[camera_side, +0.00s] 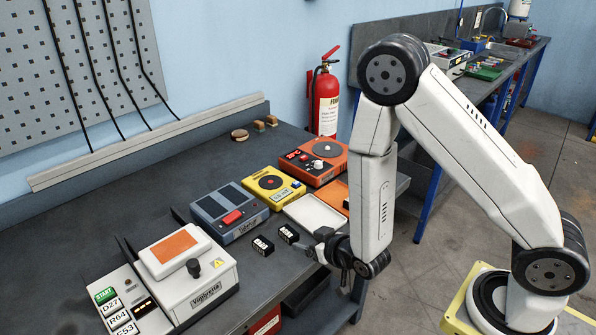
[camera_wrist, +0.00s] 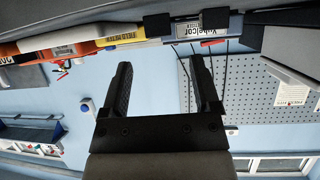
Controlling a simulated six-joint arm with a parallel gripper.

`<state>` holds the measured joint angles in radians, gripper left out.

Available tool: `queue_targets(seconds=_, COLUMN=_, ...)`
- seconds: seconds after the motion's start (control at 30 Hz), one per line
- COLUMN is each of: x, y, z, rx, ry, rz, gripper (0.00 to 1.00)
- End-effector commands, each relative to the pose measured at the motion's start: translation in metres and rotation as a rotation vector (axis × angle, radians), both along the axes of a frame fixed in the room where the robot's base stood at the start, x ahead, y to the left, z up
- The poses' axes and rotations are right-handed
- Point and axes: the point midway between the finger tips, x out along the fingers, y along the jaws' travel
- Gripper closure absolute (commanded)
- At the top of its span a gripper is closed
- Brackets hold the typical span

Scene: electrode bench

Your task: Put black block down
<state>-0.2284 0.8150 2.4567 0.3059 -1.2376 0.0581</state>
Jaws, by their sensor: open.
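Two small black blocks with white labels sit on the dark bench (camera_side: 120,215). The left one (camera_side: 262,246) is in front of the blue-grey device, and the right one (camera_side: 288,233) is nearer my gripper (camera_side: 318,246). My gripper is low over the bench's front edge, to the right of the blocks and apart from them. In the wrist view, which is upside down, my gripper (camera_wrist: 160,65) has its two fingers wide apart with nothing between them. The two black blocks show beyond the fingertips, one near the middle (camera_wrist: 158,23) and one to the right (camera_wrist: 236,25).
A white machine (camera_side: 190,278) with an orange top stands at the front left. A blue-grey device (camera_side: 229,212), a yellow device (camera_side: 272,187), an orange device (camera_side: 317,160) and a white tray (camera_side: 314,214) line the bench. A fire extinguisher (camera_side: 325,100) stands behind.

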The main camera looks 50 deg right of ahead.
Motion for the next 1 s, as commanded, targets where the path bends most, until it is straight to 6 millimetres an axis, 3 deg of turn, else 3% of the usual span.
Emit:
queue_targets(seconds=0.47, x=-0.008, y=-0.005, z=0.029, rx=0.068, ry=0.322, rz=0.036, gripper=0.21)
queue_targets(seconds=0.77, x=-0.036, y=-0.014, z=0.055, rx=0.073, ry=0.545, rz=0.072, gripper=0.21)
queue_targets(seconds=1.0, x=-0.069, y=-0.026, z=0.078, rx=0.057, ry=0.721, rz=0.093, gripper=0.21)
